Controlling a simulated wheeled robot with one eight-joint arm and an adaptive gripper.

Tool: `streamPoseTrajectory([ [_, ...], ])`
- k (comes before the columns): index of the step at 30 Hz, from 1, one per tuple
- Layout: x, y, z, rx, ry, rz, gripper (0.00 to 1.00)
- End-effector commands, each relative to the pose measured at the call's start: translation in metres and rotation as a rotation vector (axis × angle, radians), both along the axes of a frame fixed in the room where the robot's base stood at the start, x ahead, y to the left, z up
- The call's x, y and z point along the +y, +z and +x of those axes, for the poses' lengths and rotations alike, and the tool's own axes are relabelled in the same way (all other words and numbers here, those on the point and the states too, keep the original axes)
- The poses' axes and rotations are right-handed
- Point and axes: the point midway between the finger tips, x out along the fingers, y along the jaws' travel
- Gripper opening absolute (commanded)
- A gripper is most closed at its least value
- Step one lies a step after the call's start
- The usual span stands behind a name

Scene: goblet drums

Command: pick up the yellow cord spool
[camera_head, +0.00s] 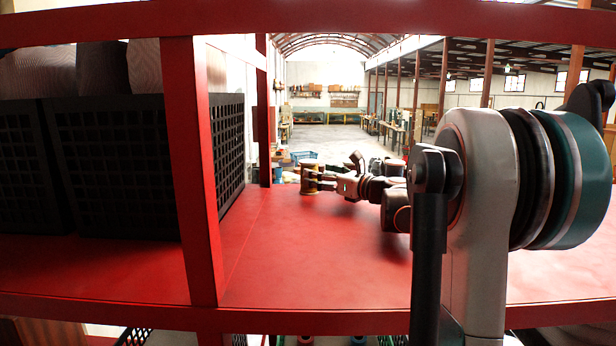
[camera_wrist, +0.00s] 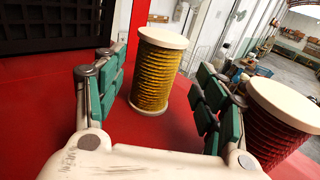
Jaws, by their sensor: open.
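The yellow cord spool (camera_wrist: 155,72) stands upright on the red shelf, with pale round flanges at top and bottom. In the wrist view it is ahead of my gripper (camera_wrist: 158,95), in the gap between the green-padded fingers and a little beyond them. In the head view the spool (camera_head: 310,180) stands near the far edge of the shelf, at the tip of my gripper (camera_head: 326,178). My gripper is open and holds nothing. I cannot tell whether a fingertip touches the spool.
A red cord spool (camera_wrist: 275,120) stands close beside my gripper's right finger. Black crates (camera_head: 130,165) stand on the left of the red shelf (camera_head: 290,260). Red posts (camera_head: 192,170) frame the shelf. The shelf's middle is bare.

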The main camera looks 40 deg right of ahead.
Motion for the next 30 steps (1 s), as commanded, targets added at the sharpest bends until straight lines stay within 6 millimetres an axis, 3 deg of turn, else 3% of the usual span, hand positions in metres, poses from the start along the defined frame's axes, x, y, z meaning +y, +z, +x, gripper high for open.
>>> streamPoseTrajectory([
  [7,0.004,0.001,0.014,0.0,0.002,0.0,0.65],
  [15,0.01,0.002,0.05,0.0,0.001,0.0,0.65],
  [23,0.011,0.0,0.054,0.0,0.0,0.0,0.65],
  [30,0.011,0.0,0.054,0.0,0.0,0.0,0.14],
])
